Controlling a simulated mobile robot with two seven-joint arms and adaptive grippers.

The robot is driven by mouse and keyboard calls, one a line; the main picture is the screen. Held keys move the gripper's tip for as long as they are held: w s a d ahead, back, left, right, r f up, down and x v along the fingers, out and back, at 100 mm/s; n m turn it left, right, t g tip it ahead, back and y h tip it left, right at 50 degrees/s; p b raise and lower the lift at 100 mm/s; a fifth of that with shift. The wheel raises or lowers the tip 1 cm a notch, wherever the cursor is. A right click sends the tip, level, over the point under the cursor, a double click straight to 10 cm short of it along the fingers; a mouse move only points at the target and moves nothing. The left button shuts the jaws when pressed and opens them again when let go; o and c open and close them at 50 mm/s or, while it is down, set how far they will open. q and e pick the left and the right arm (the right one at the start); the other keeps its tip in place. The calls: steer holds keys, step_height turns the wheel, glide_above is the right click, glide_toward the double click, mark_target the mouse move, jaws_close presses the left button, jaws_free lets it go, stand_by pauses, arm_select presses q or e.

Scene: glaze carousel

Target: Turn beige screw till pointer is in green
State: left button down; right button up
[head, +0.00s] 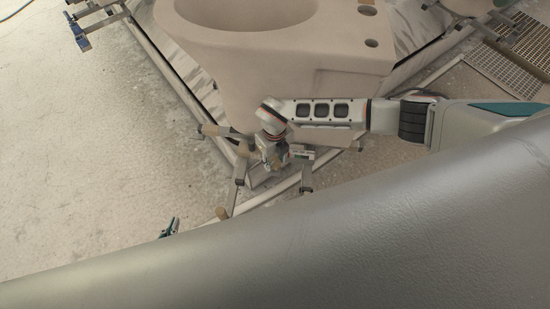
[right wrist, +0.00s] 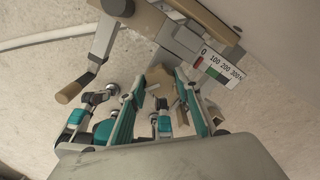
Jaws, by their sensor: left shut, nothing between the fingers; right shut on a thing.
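The beige screw (right wrist: 161,80) shows in the right wrist view as a lobed knob between the fingers of my right gripper (right wrist: 160,76), which is shut on it. In the head view my right gripper (head: 272,160) is at the front corner of the carousel frame and hides the screw. A white scale plate (right wrist: 221,67) marked 0, 100, 200, 300 N, with a red patch and a green patch, is just right of the screw. I cannot make out where the pointer stands. My left gripper (head: 170,228) is shut and empty; only its tip shows, apart from the frame.
A crank with a wooden handle (right wrist: 70,92) is left of the screw in the right wrist view. A large beige basin (head: 290,85) stands above the frame (head: 170,72). A blue clamp (head: 83,42) is at top left. The floor at left is clear.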

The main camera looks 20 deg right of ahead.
steer(key=shift+m, duration=0.4)
steer(key=o, duration=1.1)
